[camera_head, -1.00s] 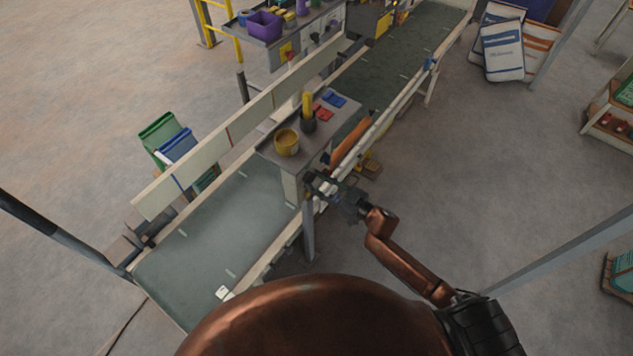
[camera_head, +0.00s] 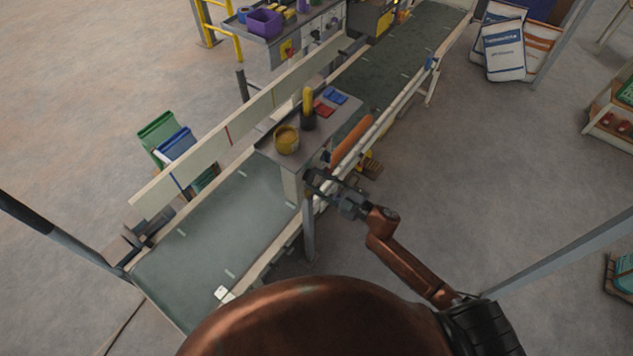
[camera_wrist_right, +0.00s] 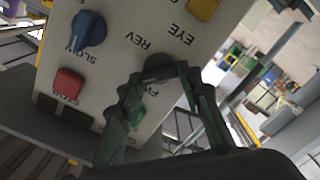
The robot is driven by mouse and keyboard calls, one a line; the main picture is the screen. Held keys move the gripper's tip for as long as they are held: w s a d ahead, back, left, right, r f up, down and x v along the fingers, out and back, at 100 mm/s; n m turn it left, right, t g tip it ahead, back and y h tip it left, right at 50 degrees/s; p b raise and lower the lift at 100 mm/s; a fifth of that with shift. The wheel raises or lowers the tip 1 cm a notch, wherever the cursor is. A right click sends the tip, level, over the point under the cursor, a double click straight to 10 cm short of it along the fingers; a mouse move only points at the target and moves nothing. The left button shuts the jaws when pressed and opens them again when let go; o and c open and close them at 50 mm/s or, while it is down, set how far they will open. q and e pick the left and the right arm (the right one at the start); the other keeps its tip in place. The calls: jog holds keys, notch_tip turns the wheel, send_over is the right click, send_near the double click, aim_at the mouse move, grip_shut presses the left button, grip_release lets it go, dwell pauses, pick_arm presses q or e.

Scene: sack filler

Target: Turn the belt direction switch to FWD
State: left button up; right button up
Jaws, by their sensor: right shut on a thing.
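The belt direction switch (camera_wrist_right: 158,66) is a dark round knob on a pale control panel (camera_wrist_right: 115,50) in the right wrist view. The word REV is readable beside it, upside down; I cannot read FWD, and the knob's pointer is hidden. My right gripper (camera_wrist_right: 160,78) has its fingers on either side of the knob and is shut on it. In the head view, my right gripper (camera_head: 312,182) is at the end of the grey box (camera_head: 291,183) beside the conveyor. My left gripper is not in view.
A blue knob (camera_wrist_right: 86,31), a red button (camera_wrist_right: 68,84) and a yellow part (camera_wrist_right: 203,8) share the panel. A green button (camera_wrist_right: 136,116) sits close by the fingers. The conveyor belt (camera_head: 215,235) is at the left; open floor (camera_head: 480,180) lies to the right.

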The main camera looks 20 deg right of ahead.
jog(key=n, duration=0.1)
jog(key=n+b, duration=0.1)
jog(key=n, duration=0.1)
jog(key=n+b, duration=0.1)
jog(key=shift+s+f+n, duration=0.1)
jog(key=shift+f+n, duration=0.15)
jog(key=shift+n, duration=0.05)
jog(key=shift+n+b, duration=0.9)
jog(key=shift+n, duration=1)
jog(key=o, duration=1.2)
jog(key=shift+r, duration=0.1)
jog(key=shift+c, duration=0.2)
jog(key=v, duration=1.2)
